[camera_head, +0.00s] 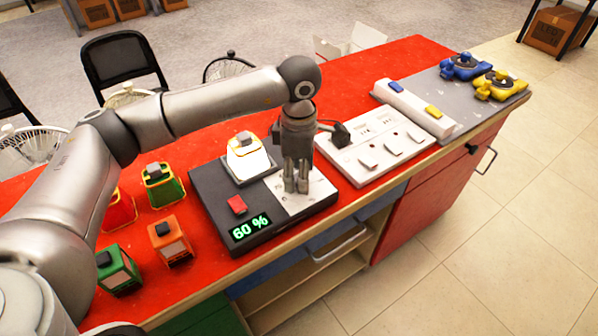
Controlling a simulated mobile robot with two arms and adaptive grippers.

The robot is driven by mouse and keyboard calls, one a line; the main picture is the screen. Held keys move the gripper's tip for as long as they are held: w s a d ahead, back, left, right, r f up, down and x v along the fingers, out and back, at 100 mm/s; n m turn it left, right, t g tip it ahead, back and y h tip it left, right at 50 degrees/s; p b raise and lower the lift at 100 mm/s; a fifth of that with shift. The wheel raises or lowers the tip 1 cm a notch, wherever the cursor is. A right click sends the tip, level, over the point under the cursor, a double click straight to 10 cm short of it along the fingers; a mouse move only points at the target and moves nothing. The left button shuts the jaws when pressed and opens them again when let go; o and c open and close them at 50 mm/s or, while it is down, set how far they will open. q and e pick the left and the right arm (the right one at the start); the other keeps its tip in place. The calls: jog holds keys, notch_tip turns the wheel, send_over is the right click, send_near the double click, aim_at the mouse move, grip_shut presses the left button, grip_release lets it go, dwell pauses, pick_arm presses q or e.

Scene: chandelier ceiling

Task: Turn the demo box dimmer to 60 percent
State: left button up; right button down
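The demo box (215,205) is a dark flat box on the red tabletop. Its green display (250,227) reads 60 %. It has a red button (237,205) and a light grey dial plate (316,194) at its right. A lit yellow-white lantern (247,160) stands on its back part. My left gripper (296,188) points straight down over the dial plate, its fingers close together at the dimmer. The dimmer knob is hidden by the fingers, so I cannot tell whether they grip it. My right gripper is not in view.
Red (117,212), green and orange (170,241) lanterns stand left of the box. Beyond are a white bar with blue and yellow switches (415,109) and blue and yellow devices (497,85).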

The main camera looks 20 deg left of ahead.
pick_arm(q)
notch_tip(320, 180, up, 12)
jog(key=shift+f, duration=0.2)
jog(key=shift+f, duration=0.1)
dwell(0.4)
